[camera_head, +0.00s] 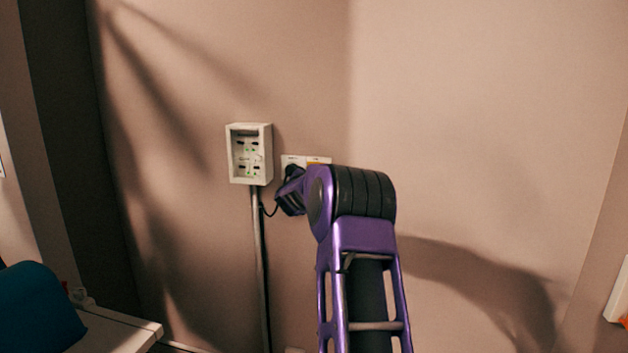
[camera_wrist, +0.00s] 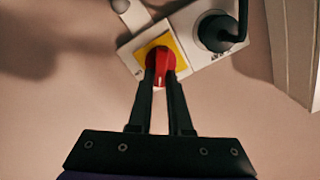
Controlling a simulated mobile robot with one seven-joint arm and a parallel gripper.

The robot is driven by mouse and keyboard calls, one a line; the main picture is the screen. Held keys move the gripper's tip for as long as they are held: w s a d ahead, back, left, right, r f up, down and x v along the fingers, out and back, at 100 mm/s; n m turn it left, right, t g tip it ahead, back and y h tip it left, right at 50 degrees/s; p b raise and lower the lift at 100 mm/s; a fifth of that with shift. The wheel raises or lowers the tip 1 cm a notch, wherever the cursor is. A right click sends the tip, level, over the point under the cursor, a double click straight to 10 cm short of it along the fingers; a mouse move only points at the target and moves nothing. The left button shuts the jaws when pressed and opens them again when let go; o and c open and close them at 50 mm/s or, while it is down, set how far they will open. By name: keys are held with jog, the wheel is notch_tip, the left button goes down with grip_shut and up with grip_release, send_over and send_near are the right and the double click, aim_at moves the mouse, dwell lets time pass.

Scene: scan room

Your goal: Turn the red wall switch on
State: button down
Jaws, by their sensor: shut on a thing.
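The red wall switch (camera_wrist: 161,66) is a rotary knob on a yellow square (camera_wrist: 181,54) of a white wall plate. My gripper (camera_wrist: 162,74) has its two dark fingers on either side of the red knob and is shut on it. The knob's handle points roughly along the fingers. In the head view the white plate (camera_head: 290,159) shows just above my purple arm, with a sliver of yellow. The knob and the fingertips are hidden there behind my arm.
A black plug (camera_wrist: 214,31) with a cord sits beside the switch on the same plate. A white wall box (camera_head: 233,155) with sockets is left of my arm, with a conduit (camera_head: 258,265) below. A white tabletop (camera_head: 120,333) and teal object (camera_head: 38,310) stand lower left.

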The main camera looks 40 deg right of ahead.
jog(key=m, duration=0.7)
jog(key=f+m+b, duration=0.1)
jog(key=m, duration=0.2)
jog(key=shift+s+d+m, duration=0.15)
jog(key=shift+s+m, duration=0.05)
jog(key=shift+m, duration=0.4)
jog(key=c, duration=0.8)
grip_release()
jog(key=shift+c, duration=0.2)
jog(key=v, duration=1.7)
